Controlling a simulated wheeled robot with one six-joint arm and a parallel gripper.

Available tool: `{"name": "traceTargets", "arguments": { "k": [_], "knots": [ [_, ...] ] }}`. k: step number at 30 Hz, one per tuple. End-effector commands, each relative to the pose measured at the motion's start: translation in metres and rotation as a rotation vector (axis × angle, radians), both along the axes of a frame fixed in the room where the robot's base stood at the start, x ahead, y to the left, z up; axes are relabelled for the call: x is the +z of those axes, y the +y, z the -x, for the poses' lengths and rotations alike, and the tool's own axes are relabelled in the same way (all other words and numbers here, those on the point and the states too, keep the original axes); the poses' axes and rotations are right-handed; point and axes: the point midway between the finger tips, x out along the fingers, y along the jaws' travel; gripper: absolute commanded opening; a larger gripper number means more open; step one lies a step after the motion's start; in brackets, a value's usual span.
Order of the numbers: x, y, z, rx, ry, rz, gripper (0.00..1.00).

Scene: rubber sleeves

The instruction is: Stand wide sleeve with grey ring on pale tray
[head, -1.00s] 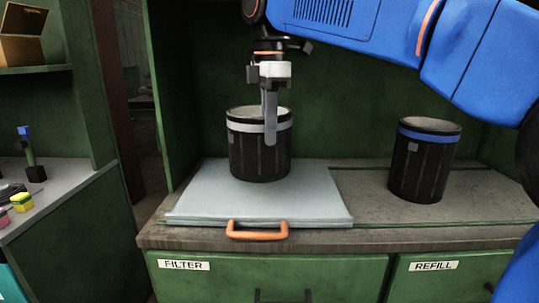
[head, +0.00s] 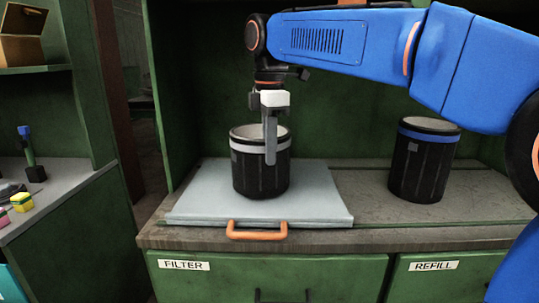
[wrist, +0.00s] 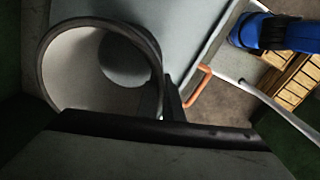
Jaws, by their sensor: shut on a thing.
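The wide black sleeve with the grey ring (head: 260,178) is upright over the middle of the pale tray (head: 318,203). Its base appears at or very near the tray surface; I cannot tell if it touches. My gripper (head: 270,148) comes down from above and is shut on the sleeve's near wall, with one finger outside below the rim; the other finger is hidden. In the wrist view the open sleeve (wrist: 75,70) shows its pale inside, with a round patch of tray visible through its bottom.
A second black sleeve with a blue ring (head: 421,165) stands on the worn counter (head: 380,217) at right. The tray has an orange handle (head: 257,235) at its front edge. A green cabinet wall stands behind. Bare tray lies right of the held sleeve.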

Motion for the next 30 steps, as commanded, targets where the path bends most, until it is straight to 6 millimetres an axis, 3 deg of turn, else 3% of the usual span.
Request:
{"name": "traceTargets", "arguments": {
  "k": [4,15,16,18,30],
  "knots": [
    [-0.0112,-0.0003,-0.0037,0.000,-0.001,0.000,0.00],
    [-0.0142,-0.0001,-0.0040,0.000,-0.002,-0.001,0.00],
    [-0.0147,-0.0001,-0.0041,0.000,0.000,0.000,0.13],
    [-0.0146,-0.0001,-0.0041,0.000,0.000,0.000,0.25],
    [-0.0066,0.0001,-0.0043,0.000,-0.001,0.000,0.25]
  ]
}}
